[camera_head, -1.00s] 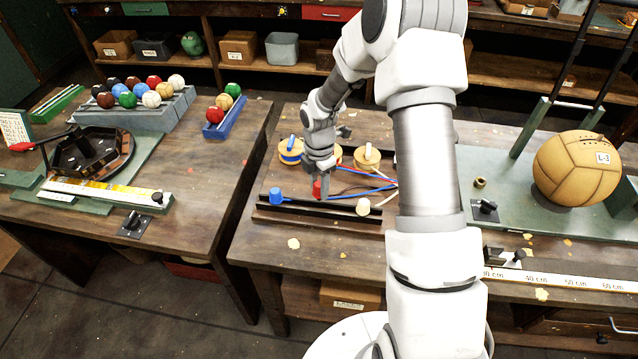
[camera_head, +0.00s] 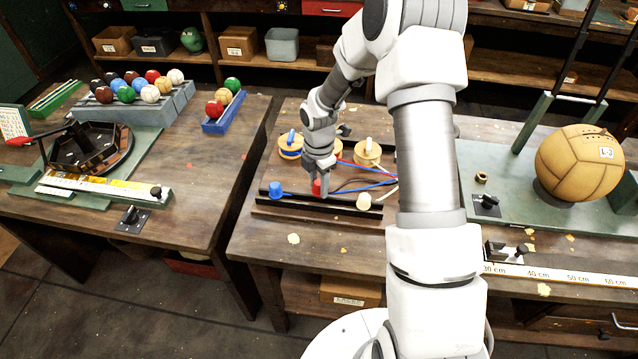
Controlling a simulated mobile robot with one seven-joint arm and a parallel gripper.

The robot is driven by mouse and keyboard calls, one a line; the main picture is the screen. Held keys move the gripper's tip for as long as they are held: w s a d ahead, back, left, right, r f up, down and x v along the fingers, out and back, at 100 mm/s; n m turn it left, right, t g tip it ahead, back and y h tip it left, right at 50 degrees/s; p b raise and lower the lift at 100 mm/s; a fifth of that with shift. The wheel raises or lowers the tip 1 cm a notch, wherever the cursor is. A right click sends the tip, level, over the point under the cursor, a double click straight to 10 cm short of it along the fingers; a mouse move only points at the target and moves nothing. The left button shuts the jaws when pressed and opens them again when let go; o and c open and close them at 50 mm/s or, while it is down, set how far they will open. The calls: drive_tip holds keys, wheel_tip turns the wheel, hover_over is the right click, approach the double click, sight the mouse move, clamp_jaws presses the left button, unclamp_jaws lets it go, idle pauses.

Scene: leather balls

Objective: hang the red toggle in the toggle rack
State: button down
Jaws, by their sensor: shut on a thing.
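The red toggle (camera_head: 317,187) is in the jaws of my gripper (camera_head: 320,178), at the dark toggle rack (camera_head: 300,203) on the right-hand bench. It is upright between a blue toggle (camera_head: 275,189) at the rack's left and a cream toggle (camera_head: 364,201) at its right. My gripper is shut on the red toggle and covers part of it. I cannot tell whether the toggle rests in the rack or is held just above it. Blue, red and white cords run behind the rack.
Wooden spools (camera_head: 367,153) stand behind the rack. A tan leather ball (camera_head: 580,163) sits on a green board at the right. The left bench holds a rack of coloured balls (camera_head: 150,112) and a dark tray (camera_head: 90,150). A gap separates the benches.

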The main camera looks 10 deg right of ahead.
drive_tip(key=shift+f+b, duration=1.15)
drive_tip(key=shift+f, duration=0.4)
idle(0.5)
drive_tip(key=shift+c, duration=1.8)
unclamp_jaws()
wheel_tip(320, 180, up, 18)
drive_tip(key=shift+f, duration=0.25)
wheel_tip(320, 180, up, 8)
drive_tip(key=m+t+h, duration=0.1)
drive_tip(key=m, duration=0.5)
hover_over(319, 191)
drive_tip(key=s, duration=0.5)
drive_tip(key=s+r+m+t, duration=0.2)
drive_tip(key=s+r+m, duration=0.1)
drive_tip(key=s+m, duration=0.5)
drive_tip(key=s+r+m+t+y, duration=0.1)
drive_tip(key=s+r+m, duration=0.3)
drive_tip(key=s+m, duration=0.4)
drive_tip(key=s+t, duration=0.1)
drive_tip(key=s, duration=0.1)
drive_tip(key=shift+s+d+m+t, duration=0.2)
drive_tip(key=shift+s+m+t, duration=0.1)
drive_tip(key=shift+s, duration=0.1)
